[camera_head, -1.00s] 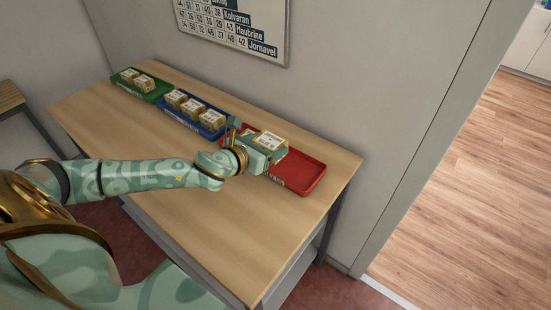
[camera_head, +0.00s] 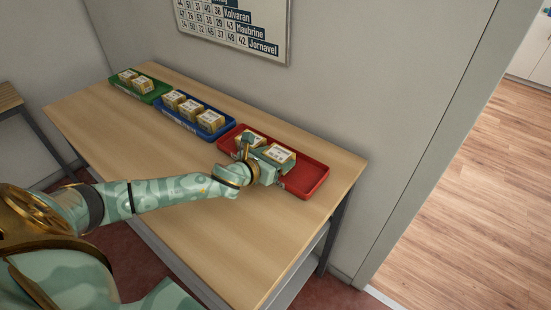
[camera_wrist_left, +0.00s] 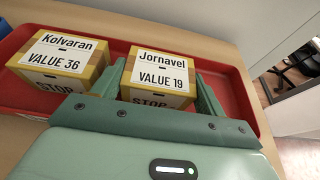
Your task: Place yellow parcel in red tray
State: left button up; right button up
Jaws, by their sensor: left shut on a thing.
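A yellow parcel (camera_head: 278,154) with a white top label is held between the fingers of my left gripper (camera_head: 268,163), within the outline of the red tray (camera_head: 316,172). In the left wrist view, the held parcel (camera_wrist_left: 160,73) reads "Jornavel VALUE 19", with a finger of the gripper (camera_wrist_left: 160,92) on either side. The tray's red wall (camera_wrist_left: 237,95) shows around it. The parcel looks upright and low in the tray. Its underside is hidden, so I cannot tell whether it touches the tray floor. My right gripper is out of view.
Another yellow parcel (camera_wrist_left: 62,60), labelled "Kolvaran VALUE 36", sits in the red tray beside the held one. A blue tray (camera_head: 186,122) with several parcels and a green tray (camera_head: 153,97) with two stand further left. The tray's right end is clear.

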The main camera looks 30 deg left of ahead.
pick_arm(q)
jog(key=shift+f, duration=0.15)
jog(key=o, duration=0.8)
jog(key=shift+r, duration=0.25)
jog(key=p+v, duration=0.2)
jog(key=v, duration=1)
jog(key=shift+p, duration=0.4)
jog(key=shift+f, duration=0.1)
